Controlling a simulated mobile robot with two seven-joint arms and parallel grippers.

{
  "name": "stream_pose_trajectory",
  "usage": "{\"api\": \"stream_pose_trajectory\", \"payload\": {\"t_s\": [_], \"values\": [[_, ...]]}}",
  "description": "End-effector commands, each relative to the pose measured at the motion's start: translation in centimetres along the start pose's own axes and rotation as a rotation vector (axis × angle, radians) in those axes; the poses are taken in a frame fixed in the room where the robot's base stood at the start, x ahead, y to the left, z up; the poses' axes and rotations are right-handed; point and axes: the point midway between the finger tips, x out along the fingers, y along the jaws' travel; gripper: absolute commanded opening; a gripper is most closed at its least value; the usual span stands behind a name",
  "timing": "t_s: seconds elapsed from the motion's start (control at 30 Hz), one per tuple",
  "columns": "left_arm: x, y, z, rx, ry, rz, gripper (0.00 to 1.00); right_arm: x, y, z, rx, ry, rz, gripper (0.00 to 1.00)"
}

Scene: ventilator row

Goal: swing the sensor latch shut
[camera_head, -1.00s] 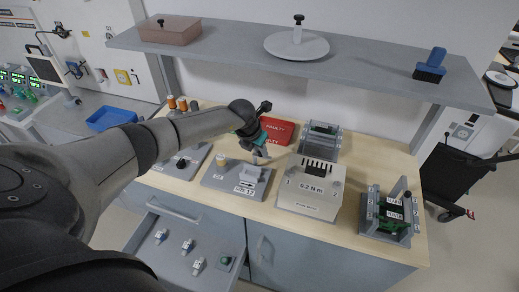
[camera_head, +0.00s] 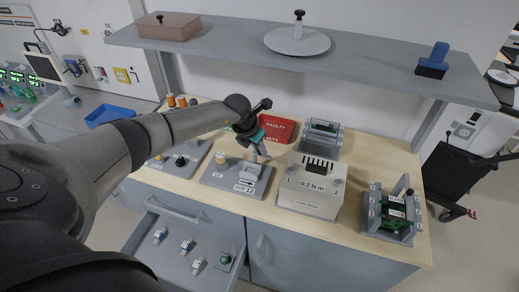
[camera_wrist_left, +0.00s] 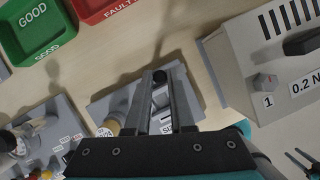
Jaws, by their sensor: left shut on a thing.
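The sensor fixture is a grey plate (camera_head: 215,182) on the bench, with a pale block (camera_head: 250,171), a numbered white label and a yellow-topped post (camera_head: 221,158). The plate (camera_wrist_left: 103,104) also shows in the left wrist view, partly hidden by my fingers. My left gripper (camera_head: 263,156) is low over the plate's back right part. In the left wrist view its fingers (camera_wrist_left: 160,88) are closed around a small dark knob (camera_wrist_left: 160,76), which looks like the latch's handle. The latch's arm is mostly hidden, so its angle cannot be told. My right gripper is out of view.
A 0.2 N·m box (camera_head: 311,190) stands close on the right. A red FAULTY tray (camera_head: 277,128) lies behind, beside a green GOOD tray (camera_wrist_left: 36,28). A board fixture (camera_head: 392,213) is at far right. An open drawer (camera_head: 190,250) juts out below; a shelf (camera_head: 230,50) hangs above.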

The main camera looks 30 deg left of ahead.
Motion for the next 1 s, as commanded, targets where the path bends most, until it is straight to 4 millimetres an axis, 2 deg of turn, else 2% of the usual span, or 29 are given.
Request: {"api": "stream_pose_trajectory", "payload": {"t_s": [1.0], "values": [[-0.1, 1.0, -1.4, 0.866, -0.003, -0.359, 0.00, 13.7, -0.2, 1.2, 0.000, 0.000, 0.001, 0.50]]}}
